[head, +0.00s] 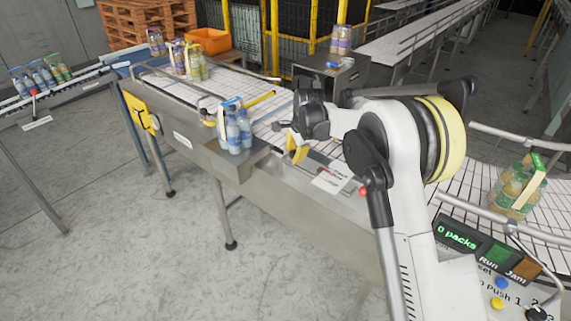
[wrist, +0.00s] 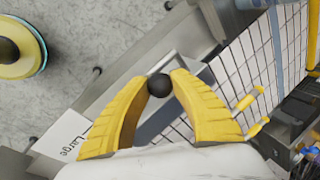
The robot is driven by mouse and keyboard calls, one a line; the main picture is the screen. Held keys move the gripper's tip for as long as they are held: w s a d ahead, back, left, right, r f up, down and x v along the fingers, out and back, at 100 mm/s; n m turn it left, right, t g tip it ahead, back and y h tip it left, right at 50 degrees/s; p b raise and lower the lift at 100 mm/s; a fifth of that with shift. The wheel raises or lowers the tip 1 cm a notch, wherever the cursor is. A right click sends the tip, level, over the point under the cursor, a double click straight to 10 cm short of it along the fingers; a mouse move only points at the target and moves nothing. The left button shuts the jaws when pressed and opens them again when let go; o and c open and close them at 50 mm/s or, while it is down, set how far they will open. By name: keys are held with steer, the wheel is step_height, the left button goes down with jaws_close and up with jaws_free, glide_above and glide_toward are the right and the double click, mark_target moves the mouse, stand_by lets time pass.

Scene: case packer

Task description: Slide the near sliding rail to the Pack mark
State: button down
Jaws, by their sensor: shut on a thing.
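My gripper (wrist: 158,88) has its two yellow fingers closed around a round black knob (wrist: 159,86). A pale grey rail part (wrist: 196,73) lies right behind the knob, above the white slatted conveyor. In the head view, my gripper (head: 297,147) is over the near edge of the conveyor, and my arm hides most of the rail and the knob. A white card (wrist: 70,142) reading "Large" lies on the near ledge in the wrist view. White cards (head: 331,181) also show beside my gripper in the head view, too small to read. I cannot make out a Pack mark.
A pack of blue bottles (head: 238,132) stands on the ledge left of my gripper. More bottle packs (head: 188,60) stand farther up the conveyor. A green-topped pack (head: 517,187) is at the right, above a control panel (head: 486,262) reading "0 packs".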

steer(key=shift+w+d, duration=0.5)
steer(key=shift+w, duration=0.15)
steer(key=c, duration=1.1)
jaws_free()
steer(key=v, duration=1.2)
steer(key=shift+d, duration=0.1)
